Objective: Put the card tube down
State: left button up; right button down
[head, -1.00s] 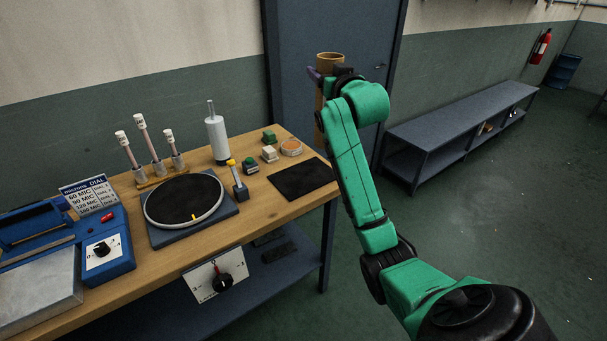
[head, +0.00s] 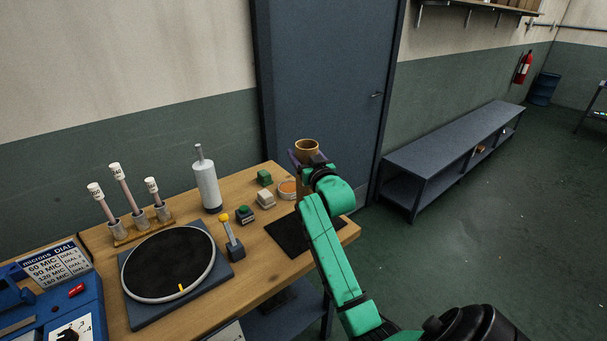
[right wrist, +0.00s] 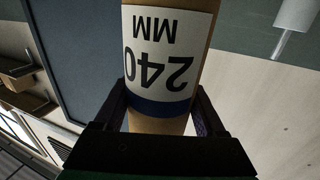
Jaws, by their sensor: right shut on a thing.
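The brown card tube (head: 307,147) stands roughly upright in my right gripper (head: 304,160), above the right end of the wooden table (head: 265,290). My right arm hides most of its lower part, so I cannot tell if its foot touches the table. In the right wrist view the tube (right wrist: 160,125) lies between the two dark fingers of my right gripper (right wrist: 162,110), with a white and blue label reading 240 MM. My left gripper is not in view.
A black mat (head: 288,235) lies at the table's right end. Small green, white and orange-topped items (head: 265,199) stand near the tube. A grey-white cylinder (head: 207,186) and a round black plate (head: 170,263) are further left. A low bench (head: 455,150) stands behind, right.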

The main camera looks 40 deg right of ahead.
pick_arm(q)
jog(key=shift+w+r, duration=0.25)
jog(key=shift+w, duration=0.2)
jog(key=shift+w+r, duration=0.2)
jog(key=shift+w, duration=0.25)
pick_arm(e)
notch_tip(320, 180, down, 7)
jog(key=shift+w+r, duration=0.15)
grip_release()
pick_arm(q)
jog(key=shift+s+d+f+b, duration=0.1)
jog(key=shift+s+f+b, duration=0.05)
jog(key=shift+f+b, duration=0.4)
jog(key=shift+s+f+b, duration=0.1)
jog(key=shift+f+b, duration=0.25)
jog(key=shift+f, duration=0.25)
pick_arm(e)
jog(key=v, duration=1.2)
